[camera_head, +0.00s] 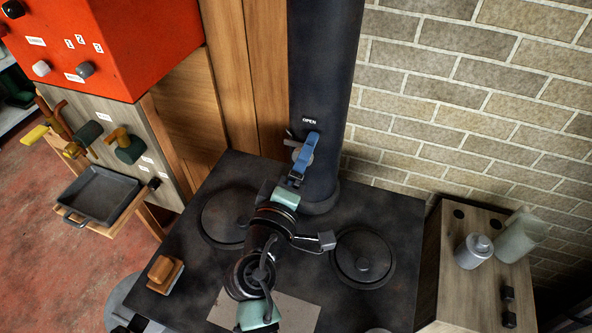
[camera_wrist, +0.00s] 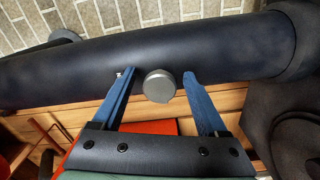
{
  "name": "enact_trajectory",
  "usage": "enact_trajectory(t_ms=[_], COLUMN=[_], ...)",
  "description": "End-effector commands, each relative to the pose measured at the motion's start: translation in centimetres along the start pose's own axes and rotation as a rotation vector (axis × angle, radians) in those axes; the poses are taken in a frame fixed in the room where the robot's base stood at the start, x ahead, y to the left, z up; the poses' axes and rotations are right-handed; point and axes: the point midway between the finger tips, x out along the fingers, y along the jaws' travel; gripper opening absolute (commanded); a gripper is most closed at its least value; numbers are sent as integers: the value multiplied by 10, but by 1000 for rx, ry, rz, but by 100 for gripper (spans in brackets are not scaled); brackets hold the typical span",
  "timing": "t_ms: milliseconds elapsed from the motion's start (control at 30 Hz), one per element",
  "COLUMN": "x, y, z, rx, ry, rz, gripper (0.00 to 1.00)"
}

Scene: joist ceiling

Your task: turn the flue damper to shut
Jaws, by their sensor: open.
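The flue (camera_head: 325,80) is a thick black pipe rising from the stove top; it lies across the wrist view (camera_wrist: 220,50). A white label reading OPEN (camera_head: 309,121) is on its front. The damper's grey handle (camera_head: 290,142) is just below the label, partly hidden by my blue fingers. In the wrist view a round grey knob (camera_wrist: 160,86) of the damper shows between my fingers. My gripper (camera_head: 303,150) is open, one finger on each side of the knob, with visible gaps in the wrist view (camera_wrist: 159,74). Whether a finger touches the handle, I cannot tell.
The black stove top (camera_head: 400,215) lies under my arm, with a round lid (camera_head: 362,258) at right and a wooden-handled block (camera_head: 165,272) at left. A wooden stand (camera_head: 475,275) with a grey canister (camera_head: 474,250) is at right. A brick wall (camera_head: 470,90) stands behind.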

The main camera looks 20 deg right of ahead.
Motion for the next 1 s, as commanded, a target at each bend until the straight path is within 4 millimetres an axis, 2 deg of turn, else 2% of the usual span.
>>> enact_trajectory(t_ms=[167, 400, 600, 733, 1000], x=[-28, -82, -114, -124, -126], y=[-3, -4, -2, -1, 0], z=[0, 0, 0, 0, 0], rx=[-1, -1, -2, -2, -1], ry=[4, 3, 3, 1, 0], rz=[-3, -4, -3, -2, -1], gripper=[76, 76, 76, 76, 76])
